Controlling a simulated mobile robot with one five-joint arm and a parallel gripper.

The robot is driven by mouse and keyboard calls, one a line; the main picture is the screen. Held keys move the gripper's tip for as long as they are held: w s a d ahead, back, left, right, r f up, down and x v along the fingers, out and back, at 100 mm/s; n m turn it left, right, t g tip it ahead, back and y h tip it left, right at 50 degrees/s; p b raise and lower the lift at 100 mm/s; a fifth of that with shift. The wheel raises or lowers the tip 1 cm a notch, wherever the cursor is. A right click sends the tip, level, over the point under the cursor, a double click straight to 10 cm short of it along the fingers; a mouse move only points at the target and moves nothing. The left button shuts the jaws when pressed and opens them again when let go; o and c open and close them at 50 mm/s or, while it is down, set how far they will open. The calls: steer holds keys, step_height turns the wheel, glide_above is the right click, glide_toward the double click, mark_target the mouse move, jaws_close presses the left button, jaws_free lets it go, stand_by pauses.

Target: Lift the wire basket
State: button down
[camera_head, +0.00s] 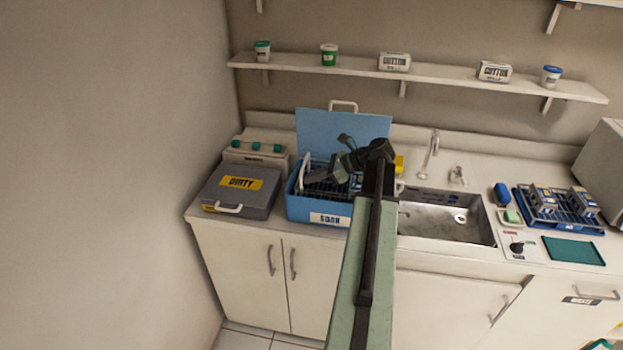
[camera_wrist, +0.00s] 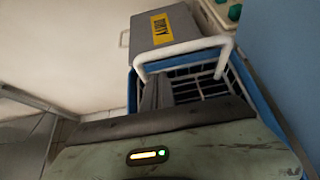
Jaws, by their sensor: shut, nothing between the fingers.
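The wire basket (camera_head: 316,189) sits inside a blue tub (camera_head: 308,212) labelled SOAK on the left part of the counter. In the wrist view its dark grid (camera_wrist: 205,83) and raised white handle (camera_wrist: 185,48) show. My gripper (camera_head: 314,176) reaches left over the basket, close to the handle. In the wrist view the fingertips (camera_wrist: 158,80) are together, with nothing between them, in front of the handle's opening. I cannot tell whether they touch the handle.
The tub's blue lid (camera_head: 343,130) stands upright behind it. A grey DIRTY box (camera_head: 239,191) is at its left, and a white box with green knobs (camera_head: 256,152) is behind that. A sink (camera_head: 445,215) lies to the right. A shelf (camera_head: 420,80) runs above the counter.

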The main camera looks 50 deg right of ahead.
steer(key=p+v, duration=0.1)
steer(key=v, duration=0.2)
steer(key=p+v, duration=0.2)
steer(key=v, duration=0.1)
steer(key=f+p+v, duration=0.1)
steer(key=p+v, duration=0.1)
steer(key=v, duration=0.1)
steer(key=shift+s+d, duration=0.35)
steer(key=shift+s, duration=0.05)
steer(key=shift+s+d, duration=0.15)
steer(key=shift+s, duration=0.2)
